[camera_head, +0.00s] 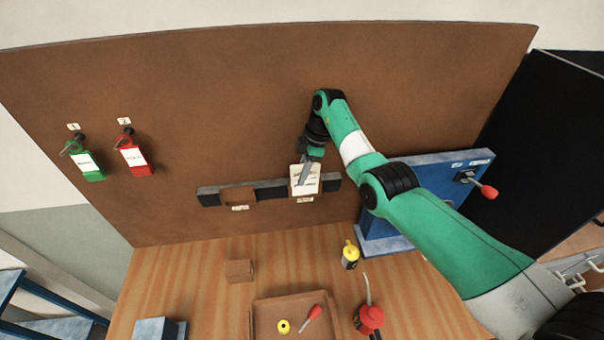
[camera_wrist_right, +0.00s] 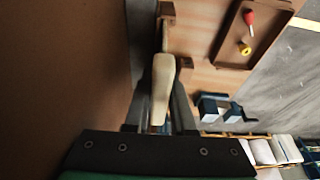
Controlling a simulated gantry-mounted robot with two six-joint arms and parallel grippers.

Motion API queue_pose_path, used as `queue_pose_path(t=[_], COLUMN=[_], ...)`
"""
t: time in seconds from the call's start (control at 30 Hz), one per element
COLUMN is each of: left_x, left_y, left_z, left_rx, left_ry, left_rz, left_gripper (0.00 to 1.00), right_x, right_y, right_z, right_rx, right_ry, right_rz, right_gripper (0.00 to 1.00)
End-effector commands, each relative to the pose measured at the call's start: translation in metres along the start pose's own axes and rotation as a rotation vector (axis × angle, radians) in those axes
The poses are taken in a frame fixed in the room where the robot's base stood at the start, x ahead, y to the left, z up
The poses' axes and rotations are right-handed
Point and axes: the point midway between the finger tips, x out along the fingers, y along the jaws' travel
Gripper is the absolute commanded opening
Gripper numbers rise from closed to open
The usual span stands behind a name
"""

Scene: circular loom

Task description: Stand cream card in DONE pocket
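The cream card (camera_head: 312,184) is upright at the right-hand pocket of the dark rail (camera_head: 270,190) on the brown board, with a small label below it whose text is too small to read. Its lower edge is at the pocket, but I cannot tell how deep it sits. My right gripper (camera_head: 305,172) reaches down over the card's front. In the right wrist view the card (camera_wrist_right: 162,80) lies between the two fingers of the gripper (camera_wrist_right: 164,62), which close in on it near the tips. My left gripper is out of view.
The left pocket (camera_head: 240,195) looks brown and holds no card. Green (camera_head: 87,165) and red (camera_head: 133,157) tags hang at the left. A blue panel (camera_head: 375,240) stands right.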

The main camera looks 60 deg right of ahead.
Motion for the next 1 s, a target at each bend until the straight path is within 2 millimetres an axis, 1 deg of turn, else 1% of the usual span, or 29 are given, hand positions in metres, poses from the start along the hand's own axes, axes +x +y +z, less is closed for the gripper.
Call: queue_pose_path(t=[0.03, 0.07, 0.17, 0.27, 0.33, 0.4, 0.47, 0.5, 0.6, 0.7, 1.0], left_x=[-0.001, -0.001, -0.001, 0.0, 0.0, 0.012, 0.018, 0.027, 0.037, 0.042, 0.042], left_y=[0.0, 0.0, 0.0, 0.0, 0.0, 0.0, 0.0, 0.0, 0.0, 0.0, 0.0], left_z=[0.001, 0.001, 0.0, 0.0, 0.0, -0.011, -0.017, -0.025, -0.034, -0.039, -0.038], left_rx=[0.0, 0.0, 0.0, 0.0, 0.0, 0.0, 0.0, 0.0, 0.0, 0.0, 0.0], left_ry=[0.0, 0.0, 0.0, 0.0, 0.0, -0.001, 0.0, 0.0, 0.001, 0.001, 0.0], left_rz=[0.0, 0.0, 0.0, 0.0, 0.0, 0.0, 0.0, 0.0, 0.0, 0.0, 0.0], left_gripper=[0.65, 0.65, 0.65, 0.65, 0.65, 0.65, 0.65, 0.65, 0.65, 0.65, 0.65], right_x=[0.005, 0.003, -0.012, -0.036, -0.056, -0.083, -0.098, -0.104, -0.113, -0.117, -0.116], right_y=[0.0, 0.001, 0.001, 0.002, 0.002, 0.001, 0.001, 0.0, 0.0, 0.0, 0.0], right_z=[0.004, 0.004, 0.004, 0.002, 0.002, -0.001, -0.001, -0.002, -0.001, -0.001, 0.001], right_rx=[0.007, 0.007, 0.006, 0.004, 0.003, 0.003, 0.002, 0.002, 0.002, 0.002, 0.0], right_ry=[-0.006, -0.006, -0.005, -0.002, -0.001, -0.001, -0.001, -0.001, -0.001, -0.001, 0.0], right_rz=[0.0, 0.001, 0.003, 0.006, 0.006, 0.004, 0.004, 0.0, 0.001, 0.0, 0.001], right_gripper=[0.54, 0.54, 0.54, 0.54, 0.54, 0.54, 0.54, 0.54, 0.54, 0.54, 0.54])
